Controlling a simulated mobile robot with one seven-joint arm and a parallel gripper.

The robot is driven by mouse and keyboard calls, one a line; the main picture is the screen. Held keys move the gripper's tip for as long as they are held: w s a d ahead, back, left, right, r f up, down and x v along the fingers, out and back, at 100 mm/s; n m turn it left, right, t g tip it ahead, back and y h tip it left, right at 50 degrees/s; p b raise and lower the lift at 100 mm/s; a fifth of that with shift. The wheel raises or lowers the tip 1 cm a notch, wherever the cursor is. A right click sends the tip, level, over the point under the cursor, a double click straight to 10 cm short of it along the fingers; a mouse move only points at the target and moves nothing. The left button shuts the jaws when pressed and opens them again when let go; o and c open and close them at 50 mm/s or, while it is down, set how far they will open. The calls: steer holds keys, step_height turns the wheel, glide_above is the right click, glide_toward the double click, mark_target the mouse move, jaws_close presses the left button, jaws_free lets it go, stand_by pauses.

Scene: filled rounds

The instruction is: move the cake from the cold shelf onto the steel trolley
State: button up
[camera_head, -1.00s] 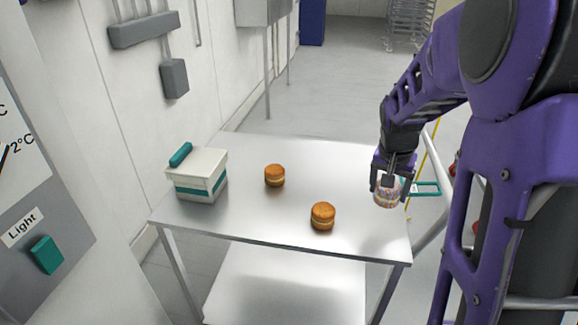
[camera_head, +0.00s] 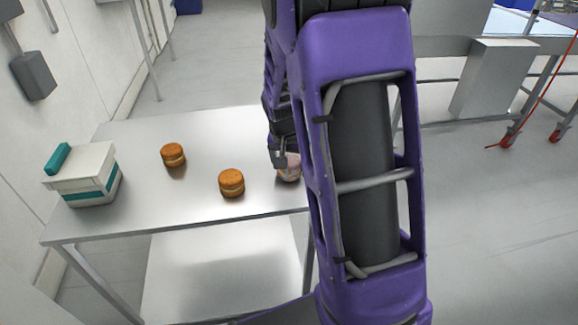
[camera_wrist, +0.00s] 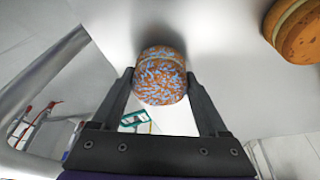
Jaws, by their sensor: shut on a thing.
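The cake is a small round covered in coloured sprinkles. In the wrist view the cake (camera_wrist: 160,75) sits between the two fingers of my gripper (camera_wrist: 160,85), which is shut on it. In the head view the cake (camera_head: 290,168) shows partly beside my gripper (camera_head: 282,162), at the right side of the steel trolley's top (camera_head: 200,212). My arm hides part of the cake and the trolley's right edge. I cannot tell whether the cake touches the trolley top.
Two brown filled rounds stand on the trolley, one farther back (camera_head: 173,154) and one nearer the front (camera_head: 231,183). A white box with a teal handle (camera_head: 85,175) stands at the trolley's left. The top between the rounds and the back edge is clear.

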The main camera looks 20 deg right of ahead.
steer(key=shift+f, duration=0.25)
steer(key=shift+f, duration=0.15)
steer(key=o, duration=0.8)
steer(key=shift+c, duration=0.2)
steer(key=shift+r, duration=0.55)
steer(key=p+v, duration=0.1)
steer(key=v, duration=1)
steer(key=shift+s+p, duration=0.2)
steer(key=shift+p, duration=0.2)
steer(key=shift+r, duration=0.1)
